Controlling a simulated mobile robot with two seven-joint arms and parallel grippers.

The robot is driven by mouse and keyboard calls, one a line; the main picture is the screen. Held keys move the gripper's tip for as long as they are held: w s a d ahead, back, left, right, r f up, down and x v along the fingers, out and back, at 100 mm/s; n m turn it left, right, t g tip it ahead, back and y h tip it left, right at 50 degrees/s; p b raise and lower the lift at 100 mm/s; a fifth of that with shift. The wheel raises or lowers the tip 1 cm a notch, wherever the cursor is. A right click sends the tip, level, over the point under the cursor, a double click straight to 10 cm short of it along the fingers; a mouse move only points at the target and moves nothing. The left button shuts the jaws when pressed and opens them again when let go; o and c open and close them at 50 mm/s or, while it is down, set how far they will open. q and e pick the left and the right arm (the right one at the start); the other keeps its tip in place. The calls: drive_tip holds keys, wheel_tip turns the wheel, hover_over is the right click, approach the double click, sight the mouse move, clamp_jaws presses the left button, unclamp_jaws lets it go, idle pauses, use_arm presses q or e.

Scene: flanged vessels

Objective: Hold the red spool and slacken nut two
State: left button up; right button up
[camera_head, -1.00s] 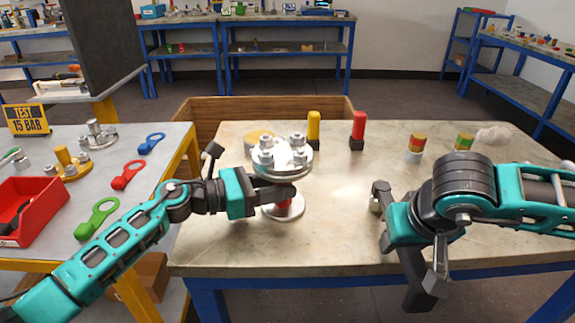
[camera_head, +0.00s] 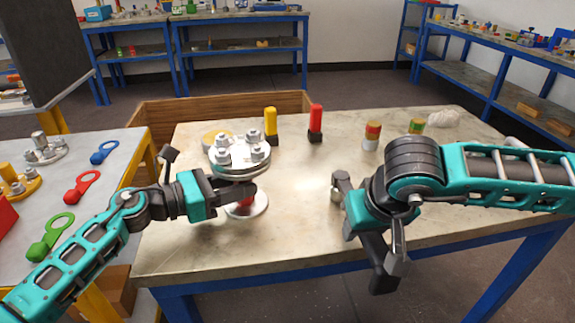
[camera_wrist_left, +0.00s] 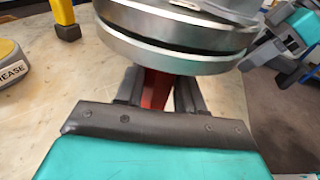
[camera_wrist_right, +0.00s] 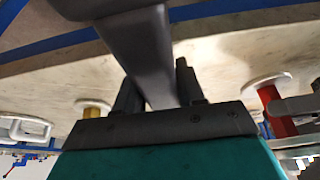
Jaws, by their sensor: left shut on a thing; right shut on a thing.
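The red spool (camera_head: 240,208) stands upright on the table, its red neck between a pale base disc and a metal flange (camera_head: 238,168). Several bolts with nuts (camera_head: 257,153) stand on the flange; I cannot tell which is nut two. My left gripper (camera_head: 246,197) is shut on the neck, below the flange. The neck also shows between its fingers in the left wrist view (camera_wrist_left: 156,88). My right gripper (camera_wrist_right: 160,92) is shut on a dark grey bar-like tool (camera_wrist_right: 148,60) with a thick rounded head. In the head view the tool (camera_head: 342,182) is right of the spool, clear of the nuts.
A yellow peg (camera_head: 270,122) and a red peg (camera_head: 315,120) stand behind the spool. Two banded cylinders (camera_head: 371,135) stand farther right. A side table (camera_head: 95,190) at left holds flanged parts and coloured ring tools. The table (camera_head: 300,225) between the grippers is clear.

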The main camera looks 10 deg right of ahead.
drive_tip(key=shift+r, duration=0.1)
drive_tip(key=s+a+r, duration=0.2)
drive_tip(key=a+r, duration=1.4)
drive_tip(key=r, duration=0.4)
drive_tip(key=shift+w+a+f, duration=0.1)
drive_tip(key=shift+f, duration=1.05)
drive_tip(key=shift+w+f, duration=0.1)
drive_tip(key=shift+f, duration=1.05)
drive_tip(key=shift+f, duration=0.25)
drive_tip(key=shift+f, duration=1)
